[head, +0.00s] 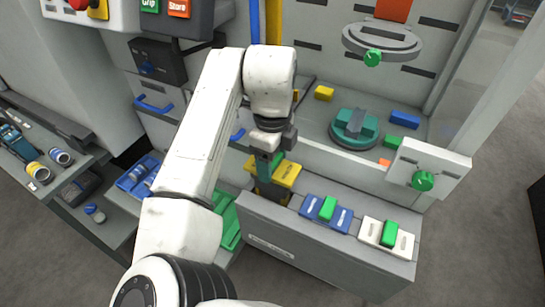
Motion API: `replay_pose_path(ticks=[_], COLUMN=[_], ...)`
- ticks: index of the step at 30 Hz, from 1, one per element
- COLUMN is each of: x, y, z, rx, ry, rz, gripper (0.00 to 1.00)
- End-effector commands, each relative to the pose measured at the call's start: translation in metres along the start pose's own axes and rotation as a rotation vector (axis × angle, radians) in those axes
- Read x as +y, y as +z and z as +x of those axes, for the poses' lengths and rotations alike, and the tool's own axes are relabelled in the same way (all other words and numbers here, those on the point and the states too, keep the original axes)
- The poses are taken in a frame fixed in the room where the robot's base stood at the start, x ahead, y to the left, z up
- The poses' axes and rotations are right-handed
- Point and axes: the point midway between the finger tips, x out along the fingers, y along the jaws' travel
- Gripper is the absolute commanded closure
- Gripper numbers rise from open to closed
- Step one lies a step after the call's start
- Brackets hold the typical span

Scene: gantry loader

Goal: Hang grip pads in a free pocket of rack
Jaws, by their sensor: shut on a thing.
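The rack (330,253) is a long grey box with a label on its front, standing below the machine. Along its top are a yellow piece (288,174), a blue piece (342,219) with a green block on it, and a white piece (402,243) with a green block on it. My gripper (264,172) points down at the rack's left end, beside the yellow piece.
A round teal fixture (354,130) sits on the machine bed, with a yellow block (324,93) and a blue block (405,119) nearby. A panel with a green knob (423,181) stands right. Shelves with tools (60,157) lie left. A green tray (229,222) is beside the rack.

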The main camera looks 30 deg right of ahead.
Motion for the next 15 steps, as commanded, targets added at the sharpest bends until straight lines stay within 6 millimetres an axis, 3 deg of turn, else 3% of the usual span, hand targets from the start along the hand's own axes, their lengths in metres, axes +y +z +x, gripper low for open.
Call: replay_pose_path(ticks=[15], x=[0.0], y=[0.0], z=[0.025], rx=[0.0], ry=[0.0], rz=[0.0], gripper=[1.0])
